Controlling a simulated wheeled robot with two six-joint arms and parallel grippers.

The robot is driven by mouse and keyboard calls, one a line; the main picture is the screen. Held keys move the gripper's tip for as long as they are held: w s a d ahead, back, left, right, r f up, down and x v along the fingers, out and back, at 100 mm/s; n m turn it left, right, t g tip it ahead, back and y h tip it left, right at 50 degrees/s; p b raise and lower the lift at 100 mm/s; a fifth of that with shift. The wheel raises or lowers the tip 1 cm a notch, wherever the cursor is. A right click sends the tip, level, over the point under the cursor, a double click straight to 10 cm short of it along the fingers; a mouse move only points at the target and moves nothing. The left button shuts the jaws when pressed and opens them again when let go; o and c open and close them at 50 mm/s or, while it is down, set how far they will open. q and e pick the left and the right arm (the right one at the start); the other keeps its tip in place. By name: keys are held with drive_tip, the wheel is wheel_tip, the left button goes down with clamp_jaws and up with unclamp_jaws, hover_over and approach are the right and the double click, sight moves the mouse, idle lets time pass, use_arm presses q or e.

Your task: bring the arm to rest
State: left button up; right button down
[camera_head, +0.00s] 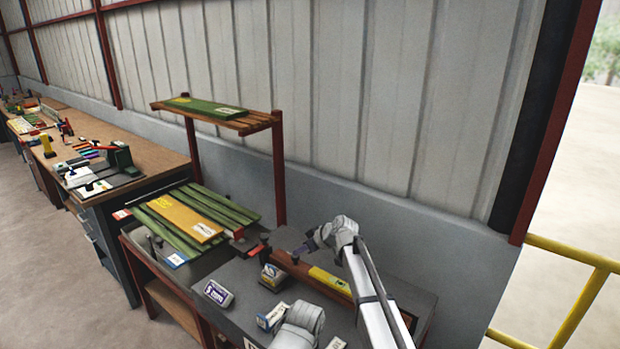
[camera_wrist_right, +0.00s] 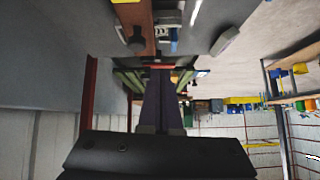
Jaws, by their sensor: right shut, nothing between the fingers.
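My right gripper (camera_head: 308,244) is above the dark workbench (camera_head: 240,283), at the end of the pale arm that reaches in from the lower right. It is in the air in front of the grey wall base. In the right wrist view its two dark fingers (camera_wrist_right: 161,85) lie together with nothing between them. My left gripper is not in view. A rounded pale joint of mine shows at the bottom edge and hides part of the bench.
Small labelled boxes (camera_head: 218,293) and a brown wooden bar with a yellow piece (camera_head: 329,280) lie on the bench. Green slats with a yellow board (camera_head: 184,217) lie to the left. A raised wooden shelf (camera_head: 245,124) stands behind. A yellow railing (camera_head: 578,305) is at right.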

drive_tip(key=s+d+f+m+g+h, duration=0.1)
drive_tip(key=s+d+f+m+h, duration=0.15)
drive_tip(key=s+d, duration=0.7)
drive_tip(key=s+d+f+m+g+h, duration=0.3)
drive_tip(key=s+d, duration=0.4)
drive_tip(key=s, duration=0.6)
drive_tip(key=s+d+f+m+h, duration=0.15)
drive_tip(key=s+d+m, duration=0.25)
drive_tip(key=s+d, duration=0.6)
drive_tip(key=s+a+n+h, duration=0.1)
drive_tip(key=s+a, duration=0.2)
drive_tip(key=a, duration=0.3)
drive_tip(key=s+a+n+g, duration=0.1)
drive_tip(key=s+a+n, duration=0.1)
drive_tip(key=a, duration=0.4)
drive_tip(key=shift+s+a+r+h, duration=0.2)
drive_tip(key=shift+s+r+h, duration=0.15)
drive_tip(key=shift+s, duration=0.55)
drive_tip(key=shift+n, duration=0.25)
